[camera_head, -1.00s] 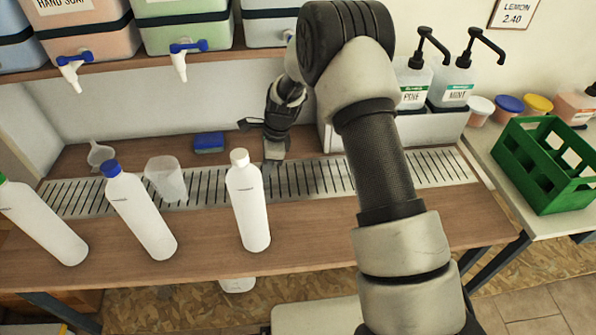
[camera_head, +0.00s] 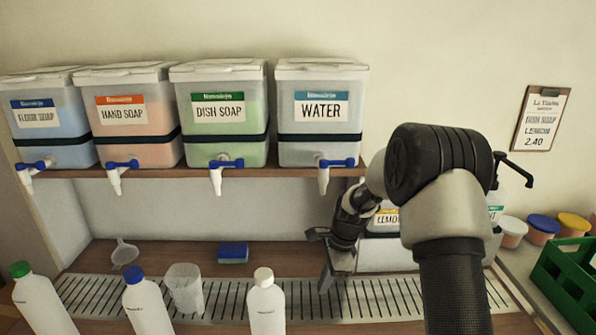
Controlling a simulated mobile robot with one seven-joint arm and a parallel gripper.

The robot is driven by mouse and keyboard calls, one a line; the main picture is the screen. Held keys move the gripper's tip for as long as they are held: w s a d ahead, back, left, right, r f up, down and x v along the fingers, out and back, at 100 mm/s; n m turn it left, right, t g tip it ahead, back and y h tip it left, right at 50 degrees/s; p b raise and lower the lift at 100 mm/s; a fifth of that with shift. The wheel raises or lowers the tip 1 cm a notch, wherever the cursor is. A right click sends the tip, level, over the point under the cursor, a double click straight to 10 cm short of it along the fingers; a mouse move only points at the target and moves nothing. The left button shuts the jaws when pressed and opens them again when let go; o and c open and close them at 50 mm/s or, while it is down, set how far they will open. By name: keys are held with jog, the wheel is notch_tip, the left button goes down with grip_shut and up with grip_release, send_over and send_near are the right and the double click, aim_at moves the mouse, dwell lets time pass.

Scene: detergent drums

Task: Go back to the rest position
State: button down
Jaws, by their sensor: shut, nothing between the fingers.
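My gripper (camera_head: 328,283) hangs low over the right part of the slotted drip tray (camera_head: 379,300), in front of the dispenser bottles. Its fingers point down and look closed, with nothing between them. It stands apart from the white-capped bottle (camera_head: 266,306) to its left. My forearm and elbow fill the right middle of the view and hide part of the pump bottles.
Drums of floor soap (camera_head: 50,118), hand soap (camera_head: 128,128), dish soap (camera_head: 219,125) and water (camera_head: 320,121) stand on the shelf. A clear cup (camera_head: 184,290), a blue sponge (camera_head: 233,253) and blue-capped (camera_head: 147,307) and green-capped (camera_head: 42,304) bottles stand below. A green crate (camera_head: 570,283) is at right.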

jog(key=s+d+r+n+t+h, duration=0.1)
jog(key=s+r+n, duration=0.35)
jog(key=r, duration=0.55)
jog(key=s+d+r+n+t+h, duration=0.1)
jog(key=s+d+r+n, duration=0.15)
jog(key=s+r, duration=0.55)
jog(key=s+d+r+n+t, duration=0.1)
jog(key=s+r+n+t, duration=0.1)
jog(key=s+r+n, duration=0.5)
jog(key=s+d+r+n+t, duration=0.1)
jog(key=s+r+n+t, duration=0.15)
jog(key=s, duration=0.85)
notch_tip(320, 180, up, 15)
jog(key=g+p, duration=0.1)
jog(key=p, duration=1.3)
jog(key=shift+w+h+p, duration=0.3)
jog(key=shift+w+p, duration=0.05)
jog(key=shift+p, duration=0.05)
